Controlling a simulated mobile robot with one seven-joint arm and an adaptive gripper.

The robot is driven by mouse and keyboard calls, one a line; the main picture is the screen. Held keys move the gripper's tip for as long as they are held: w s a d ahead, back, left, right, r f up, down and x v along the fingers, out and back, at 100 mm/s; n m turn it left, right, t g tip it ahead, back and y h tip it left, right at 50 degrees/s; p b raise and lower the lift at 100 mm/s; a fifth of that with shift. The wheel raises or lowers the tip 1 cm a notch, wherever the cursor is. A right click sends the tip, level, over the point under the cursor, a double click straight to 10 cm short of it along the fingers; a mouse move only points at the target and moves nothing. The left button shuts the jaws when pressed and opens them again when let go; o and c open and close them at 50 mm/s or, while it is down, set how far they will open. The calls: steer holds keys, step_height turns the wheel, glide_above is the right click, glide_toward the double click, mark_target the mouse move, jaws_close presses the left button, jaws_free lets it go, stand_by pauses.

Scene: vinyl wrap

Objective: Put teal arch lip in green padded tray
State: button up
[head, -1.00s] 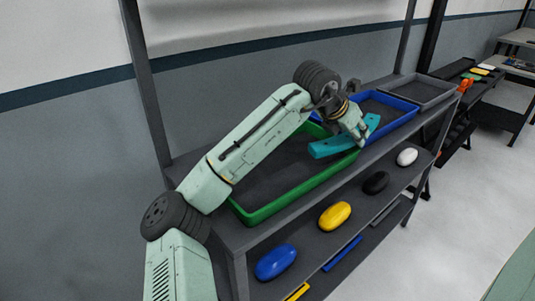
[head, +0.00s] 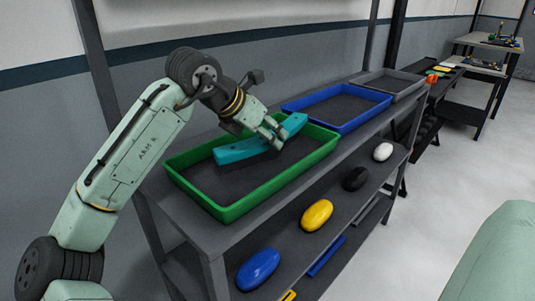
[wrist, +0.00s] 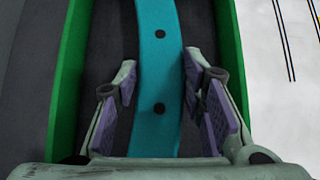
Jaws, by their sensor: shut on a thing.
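The teal arch lip (head: 240,151) is a long, slightly curved bar with dark holes. My gripper (head: 275,136) is shut on its middle part in the head view. The lip is inside the outline of the green padded tray (head: 236,211), towards its far half; whether it touches the dark padding I cannot tell. In the wrist view the lip (wrist: 158,75) runs lengthwise between my two purple-padded fingers (wrist: 158,82), with green tray walls (wrist: 68,85) on both sides.
A blue tray (head: 345,128) and a grey tray (head: 408,88) stand empty farther along the same shelf. The lower shelf holds a blue (head: 258,269), a yellow (head: 317,214), a black (head: 355,178) and a white (head: 383,151) rounded object. Shelf posts stand behind.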

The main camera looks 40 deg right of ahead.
mark_target(268, 148)
step_height(268, 148, down, 4)
steer(key=b, duration=0.3)
steer(key=shift+r+b, duration=0.2)
steer(key=shift+b, duration=0.1)
jaws_close()
steer(key=shift+s+a, duration=0.1)
steer(key=shift+s, duration=0.05)
steer(key=o, duration=1.3)
jaws_free()
steer(key=shift+f, duration=0.2)
steer(key=shift+r, duration=0.15)
